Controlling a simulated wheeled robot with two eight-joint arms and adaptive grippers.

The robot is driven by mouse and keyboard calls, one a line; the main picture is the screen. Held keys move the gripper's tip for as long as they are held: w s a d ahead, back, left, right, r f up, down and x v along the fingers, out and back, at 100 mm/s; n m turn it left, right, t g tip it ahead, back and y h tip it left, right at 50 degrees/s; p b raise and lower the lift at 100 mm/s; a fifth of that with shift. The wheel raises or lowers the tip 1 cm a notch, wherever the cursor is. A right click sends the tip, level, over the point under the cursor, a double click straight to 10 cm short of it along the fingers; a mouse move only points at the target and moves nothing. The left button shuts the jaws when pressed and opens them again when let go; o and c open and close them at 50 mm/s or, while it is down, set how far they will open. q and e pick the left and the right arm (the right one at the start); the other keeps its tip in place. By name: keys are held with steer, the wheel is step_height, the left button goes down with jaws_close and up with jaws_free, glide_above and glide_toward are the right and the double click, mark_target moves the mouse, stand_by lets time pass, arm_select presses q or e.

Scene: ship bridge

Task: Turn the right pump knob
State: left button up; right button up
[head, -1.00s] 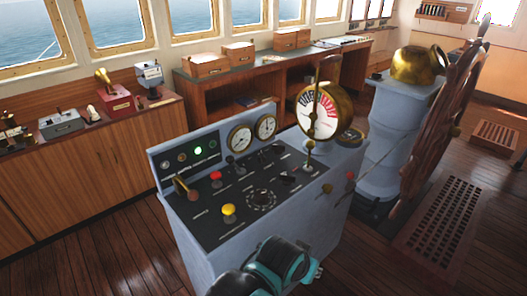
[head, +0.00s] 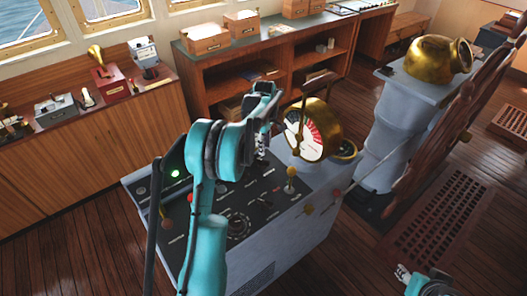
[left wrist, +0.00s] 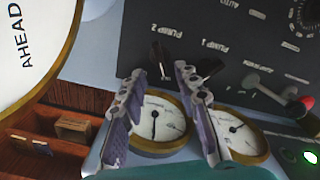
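The console (head: 255,205) stands in the middle of the head view. In the left wrist view its panel appears upside down, with two dark pump knobs. The right pump knob (left wrist: 160,57) is under the label that seems to read PUMP 2, in line with the gap between my left fingertips. The left pump knob (left wrist: 208,73) is beside the other finger. My left gripper (left wrist: 158,74) is open, its fingers apart on either side of the right knob; contact is unclear. In the head view my left gripper (head: 262,148) hides both knobs. My right gripper (head: 403,272) is low at the right, away from the console.
The brass telegraph dial (head: 314,130) stands close to my left gripper. Two gauges (left wrist: 158,122) lie below the fingers in the wrist view. A ship's wheel (head: 430,150) is at the right.

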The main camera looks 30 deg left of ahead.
mark_target(263, 163)
arm_select(q)
steer(key=shift+a+f, duration=0.25)
steer(key=shift+a, duration=0.05)
steer(key=shift+n, duration=0.3)
steer(key=f+b, duration=0.1)
steer(key=f, duration=0.7)
steer(key=shift+w, duration=0.2)
jaws_close()
